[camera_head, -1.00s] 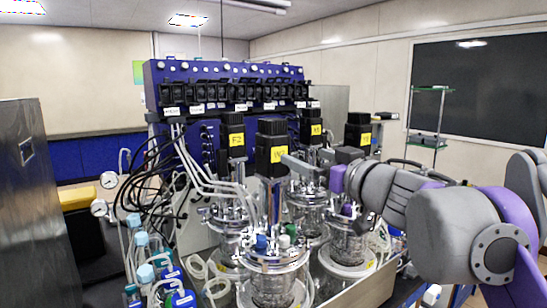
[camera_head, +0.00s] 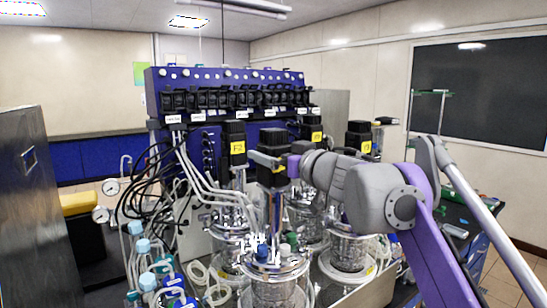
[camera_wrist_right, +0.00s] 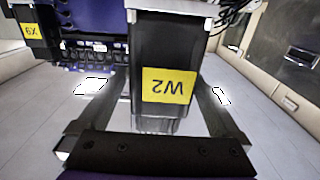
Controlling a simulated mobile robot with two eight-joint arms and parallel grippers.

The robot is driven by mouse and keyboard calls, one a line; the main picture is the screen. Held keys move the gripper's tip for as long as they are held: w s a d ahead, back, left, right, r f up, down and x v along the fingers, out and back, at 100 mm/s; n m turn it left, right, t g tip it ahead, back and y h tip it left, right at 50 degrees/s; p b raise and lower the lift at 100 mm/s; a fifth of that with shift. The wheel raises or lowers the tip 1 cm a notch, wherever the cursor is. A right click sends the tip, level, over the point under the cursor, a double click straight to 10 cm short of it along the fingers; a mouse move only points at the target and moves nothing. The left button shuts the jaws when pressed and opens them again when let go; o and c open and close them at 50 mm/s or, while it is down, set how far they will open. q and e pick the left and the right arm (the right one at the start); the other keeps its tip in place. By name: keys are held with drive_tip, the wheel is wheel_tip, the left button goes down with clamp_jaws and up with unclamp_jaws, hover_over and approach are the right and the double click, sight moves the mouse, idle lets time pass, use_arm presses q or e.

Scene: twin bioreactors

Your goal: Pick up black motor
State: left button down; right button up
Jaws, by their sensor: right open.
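Several black motors with yellow labels stand upright on glass bioreactor vessels. The front black motor (camera_head: 271,140), labelled W2 in the right wrist view (camera_wrist_right: 170,45), sits above the front vessel (camera_head: 274,290). My right gripper (camera_head: 268,162) reaches it from the right and covers its label in the head view. In the right wrist view the gripper (camera_wrist_right: 162,88) is open, with one finger on each side of the motor. Whether the fingers touch it I cannot tell. My left gripper is not in view.
Other black motors stand close by: one at left (camera_head: 235,145), one behind (camera_head: 312,128) and one at right (camera_head: 359,138). A blue control unit (camera_head: 225,77) stands behind. Tubes, cables and blue-capped bottles (camera_head: 143,247) crowd the left. A metal cabinet (camera_head: 38,220) is at far left.

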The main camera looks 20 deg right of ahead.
drive_tip(key=shift+s, duration=0.1)
drive_tip(key=shift+c, duration=1.3)
drive_tip(key=shift+r, duration=0.1)
clamp_jaws()
